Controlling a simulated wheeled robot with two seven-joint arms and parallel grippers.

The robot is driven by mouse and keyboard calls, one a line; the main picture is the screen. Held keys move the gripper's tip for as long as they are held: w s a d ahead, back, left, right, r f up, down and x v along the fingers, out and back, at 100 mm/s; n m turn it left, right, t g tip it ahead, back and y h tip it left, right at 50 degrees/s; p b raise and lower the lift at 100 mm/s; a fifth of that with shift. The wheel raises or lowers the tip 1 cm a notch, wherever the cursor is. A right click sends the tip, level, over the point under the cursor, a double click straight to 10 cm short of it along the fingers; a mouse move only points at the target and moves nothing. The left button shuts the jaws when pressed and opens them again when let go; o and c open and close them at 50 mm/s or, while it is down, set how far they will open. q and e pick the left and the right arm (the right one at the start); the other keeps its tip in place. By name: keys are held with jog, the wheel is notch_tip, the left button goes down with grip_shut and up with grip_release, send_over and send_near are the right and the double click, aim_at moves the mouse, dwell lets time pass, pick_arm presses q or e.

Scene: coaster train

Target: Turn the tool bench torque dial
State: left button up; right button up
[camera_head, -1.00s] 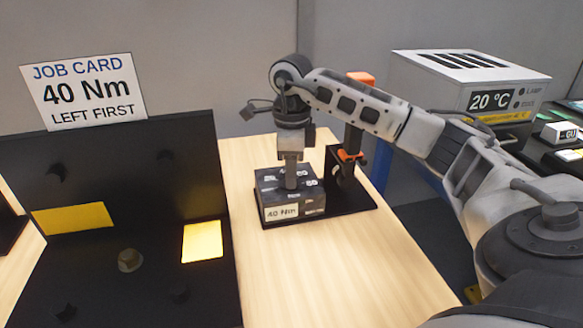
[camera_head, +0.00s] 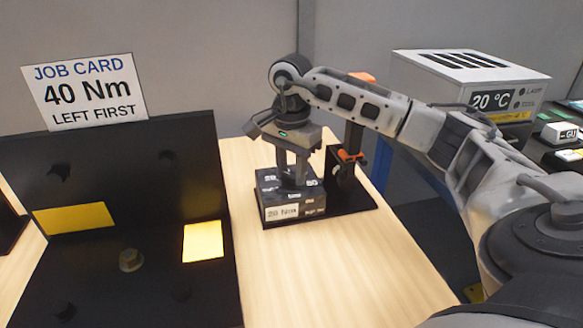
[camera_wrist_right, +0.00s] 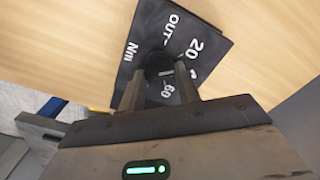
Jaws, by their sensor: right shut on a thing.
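The dark torque dial box (camera_head: 310,203) sits on a black base on the wooden bench, and its front label reads 20 Nm. My right gripper (camera_head: 292,180) points down over its top with its fingers shut on the dial. In the right wrist view, the dark round dial (camera_wrist_right: 158,66) lies between the fingertips of my right gripper (camera_wrist_right: 160,84), on the box top (camera_wrist_right: 150,25) with numbers around it. The fingers partly hide the dial and some markings. The job card (camera_head: 85,92) reads 40 Nm, left first. My left gripper is out of view.
A black fixture (camera_head: 120,220) with yellow patches and a bolt (camera_head: 131,260) stands at the left. An orange and black tool (camera_head: 352,150) stands just behind the box. A grey unit (camera_head: 460,80) reading 20 °C is at the right. The bench front is clear.

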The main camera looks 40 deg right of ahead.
jog(key=n, duration=0.6)
jog(key=shift+w+a+n, duration=0.1)
jog(key=shift+w+n, duration=0.05)
jog(key=shift+n, duration=0.15)
jog(key=n, duration=0.5)
jog(key=shift+n, duration=0.4)
jog(key=o, duration=1)
jog(key=shift+r, duration=0.15)
